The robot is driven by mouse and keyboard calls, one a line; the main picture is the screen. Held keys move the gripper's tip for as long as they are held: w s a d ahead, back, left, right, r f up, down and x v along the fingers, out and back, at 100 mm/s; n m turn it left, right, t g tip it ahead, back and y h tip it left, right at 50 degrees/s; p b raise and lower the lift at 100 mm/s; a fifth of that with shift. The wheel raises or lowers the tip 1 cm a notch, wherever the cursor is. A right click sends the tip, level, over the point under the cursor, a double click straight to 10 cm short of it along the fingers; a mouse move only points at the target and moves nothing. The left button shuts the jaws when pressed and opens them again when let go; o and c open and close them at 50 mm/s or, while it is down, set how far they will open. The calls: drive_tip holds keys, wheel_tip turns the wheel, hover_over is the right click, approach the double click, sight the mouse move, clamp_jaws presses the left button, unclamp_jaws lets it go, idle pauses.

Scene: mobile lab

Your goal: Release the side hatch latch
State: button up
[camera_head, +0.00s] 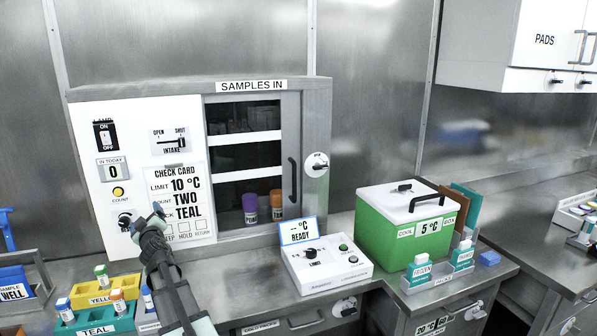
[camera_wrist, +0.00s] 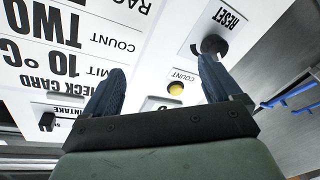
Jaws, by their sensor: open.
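The samples-in cabinet has a sliding door with a dark handle (camera_head: 292,180). A round white fitting with a dark knob (camera_head: 316,164) sits on the frame to its right and looks like the latch. It is not visible in the wrist view. My gripper (camera_head: 148,215) is open and empty in front of the lower white panel, well left of that fitting. In the wrist view my gripper (camera_wrist: 158,78) has its fingers wide apart. The black reset knob (camera_wrist: 214,44) appears by one fingertip, and the yellow count button (camera_wrist: 176,88) shows between the fingers. Contact cannot be told.
Purple and orange jars (camera_head: 250,208) stand inside the cabinet. A blue item (camera_wrist: 290,95) shows in the wrist view.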

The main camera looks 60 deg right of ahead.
drive_tip(key=s+d+f+m+h, duration=0.2)
drive_tip(key=s+d+f+m, duration=0.2)
drive_tip(key=s+d, duration=0.7)
drive_tip(key=m+h, duration=0.4)
drive_tip(key=m, duration=0.2)
approach(320, 167)
drive_tip(key=x, duration=0.9)
drive_tip(key=shift+d+f, duration=0.35)
drive_tip(key=shift+d, duration=0.05)
drive_tip(key=shift+s, duration=0.15)
drive_tip(key=c, duration=1)
drive_tip(key=shift+c, duration=0.2)
